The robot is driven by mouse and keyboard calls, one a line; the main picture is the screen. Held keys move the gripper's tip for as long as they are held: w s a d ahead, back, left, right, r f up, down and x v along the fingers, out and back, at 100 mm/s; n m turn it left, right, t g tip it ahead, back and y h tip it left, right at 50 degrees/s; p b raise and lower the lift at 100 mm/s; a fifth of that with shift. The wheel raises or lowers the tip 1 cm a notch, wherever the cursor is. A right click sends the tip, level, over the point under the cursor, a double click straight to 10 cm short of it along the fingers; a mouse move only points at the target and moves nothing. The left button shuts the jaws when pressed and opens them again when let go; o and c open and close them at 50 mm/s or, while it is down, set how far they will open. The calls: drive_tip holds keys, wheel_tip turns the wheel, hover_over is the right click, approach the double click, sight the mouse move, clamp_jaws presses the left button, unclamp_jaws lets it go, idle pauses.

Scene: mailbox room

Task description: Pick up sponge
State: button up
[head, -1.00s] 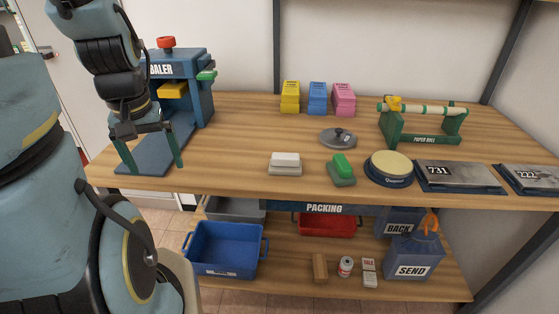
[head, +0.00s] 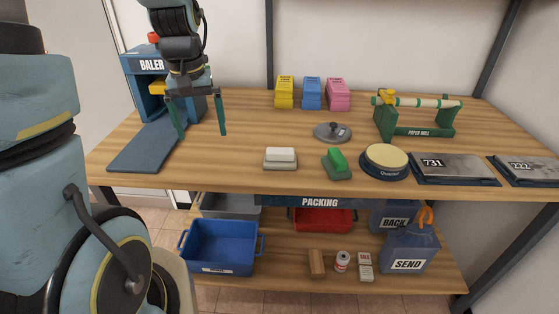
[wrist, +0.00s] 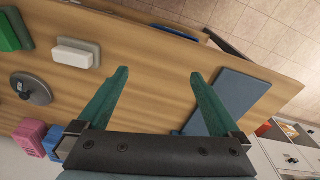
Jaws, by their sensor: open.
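No object is clearly marked as a sponge. A round pale-yellow pad (head: 387,155) sits in a dark blue dish (head: 384,174) at the right of the wooden bench. A white block on a grey-beige base (head: 280,157) and a green block on a darker green base (head: 337,163) lie left of it. The white block (wrist: 72,54) and part of the green block (wrist: 8,34) also show in the wrist view. My gripper (head: 202,136) is open and empty above the bench's left side, apart from all of these. Its green fingers (wrist: 159,73) point down.
The blue baler (head: 150,85) stands behind and left of my gripper. A grey round lidlike thing (head: 333,131), a green paper-roll stand (head: 418,118) and two scales (head: 455,168) occupy the bench. Bare wood lies between my gripper and the white block.

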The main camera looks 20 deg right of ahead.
drive_tip(key=d+m, duration=0.1)
drive_tip(key=d, duration=0.9)
drive_tip(key=r+m, duration=0.1)
hover_over(280, 150)
drive_tip(key=shift+g, duration=0.3)
drive_tip(key=f, duration=0.5)
drive_tip(key=shift+s, duration=0.2)
drive_tip(key=shift+w+f+p, duration=0.2)
drive_tip(key=shift+f+p, duration=0.7)
drive_tip(key=shift+f, duration=1.8)
drive_tip(key=c, duration=1.2)
drive_tip(key=shift+o, duration=0.2)
wheel_tip(280, 150, up, 10)
drive_tip(key=b, duration=0.2)
drive_tip(key=o, duration=0.9)
drive_tip(key=c, duration=0.6)
